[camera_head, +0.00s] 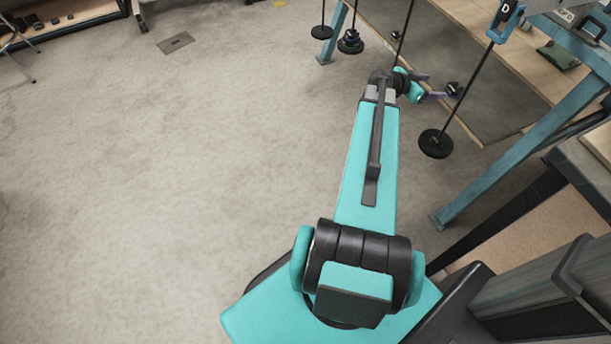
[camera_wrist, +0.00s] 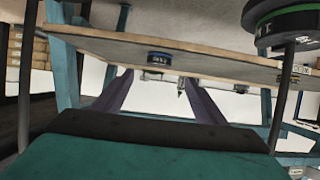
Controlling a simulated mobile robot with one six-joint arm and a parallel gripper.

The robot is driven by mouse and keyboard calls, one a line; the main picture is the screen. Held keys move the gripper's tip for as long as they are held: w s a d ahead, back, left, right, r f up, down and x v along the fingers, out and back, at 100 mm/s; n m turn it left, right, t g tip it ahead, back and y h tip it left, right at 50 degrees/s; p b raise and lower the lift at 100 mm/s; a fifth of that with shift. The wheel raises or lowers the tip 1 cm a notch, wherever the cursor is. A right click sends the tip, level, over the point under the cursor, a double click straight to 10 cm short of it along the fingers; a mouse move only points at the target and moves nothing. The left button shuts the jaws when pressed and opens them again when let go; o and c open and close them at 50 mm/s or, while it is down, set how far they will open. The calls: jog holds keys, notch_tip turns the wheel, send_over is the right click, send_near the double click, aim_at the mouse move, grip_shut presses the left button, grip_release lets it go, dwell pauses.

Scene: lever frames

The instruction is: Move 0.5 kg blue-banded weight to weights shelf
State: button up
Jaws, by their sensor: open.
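The blue-banded weight (camera_wrist: 159,57) is a small dark disc with a blue band and pale lettering too small to read. In the wrist view it is ahead, against a wooden board, above the gap between my fingertips. My gripper (camera_wrist: 158,77) is open, with its two purple fingers apart and nothing visible held between them. In the head view my gripper (camera_head: 436,86) is at the far end of my arm, and a small dark weight (camera_head: 455,88) sits just right of its fingertips; its band colour cannot be told there. I cannot tell which surface is the weights shelf.
A black disc (camera_head: 436,144) hangs on a rod close to my gripper. More discs hang on rods (camera_head: 350,42) beyond. A large green-banded weight (camera_wrist: 288,25) is at upper right in the wrist view. A blue table leg (camera_head: 500,165) stands right; the floor (camera_head: 180,170) left is clear.

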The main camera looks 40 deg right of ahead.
jog(key=w+a+f+n+t+y, duration=0.1)
jog(key=w+a+f+n+y, duration=0.2)
jog(key=a+f, duration=0.65)
jog(key=w+a+f+n+y, duration=0.1)
jog(key=w+a+f+n, duration=0.35)
jog(key=a, duration=0.75)
jog(key=w+a+f+n+t+y, duration=0.1)
jog(key=w+a+f+n+y, duration=0.2)
jog(key=a+f, duration=0.7)
jog(key=s+a+f+n+g+y, duration=0.1)
jog(key=s+a+f+n+y, duration=0.1)
jog(key=a, duration=1)
jog(key=s+a+f+n+g+y, duration=0.1)
jog(key=s+a+f+n, duration=0.4)
jog(key=a, duration=0.7)
jog(key=s+a+f+n+g+y, duration=0.1)
jog(key=s+a+f+n+y, duration=0.2)
jog(key=a, duration=0.9)
jog(key=s+f, duration=0.1)
jog(key=s, duration=0.1)
jog(key=shift+s+a+g, duration=0.2)
jog(key=shift+s+g, duration=0.1)
notch_tip(320, 180, up, 16)
jog(key=s+p, duration=0.1)
jog(key=p, duration=1.4)
jog(key=shift+s+g+p, duration=0.15)
jog(key=shift+g+p, duration=0.15)
jog(key=shift+p, duration=0.05)
